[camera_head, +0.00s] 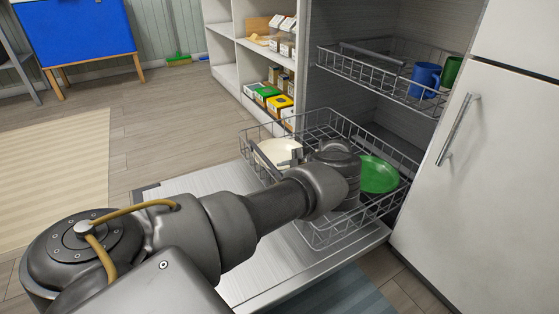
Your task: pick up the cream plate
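The cream plate (279,148) stands tilted in the lower wire rack, at its left side. My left arm reaches in from the lower left, and its gripper (299,158) is over the lower rack, just right of the cream plate. A dark fingertip shows at the plate's right edge; whether it touches the plate is unclear. The arm's wrist hides most of the fingers, so I cannot tell their opening. My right gripper is not in view.
A green plate (378,174) is in the lower rack (330,234), right of my wrist. The upper rack (372,75) holds a blue mug (425,76) and a green mug (452,71). The open dishwasher door (265,285) lies below.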

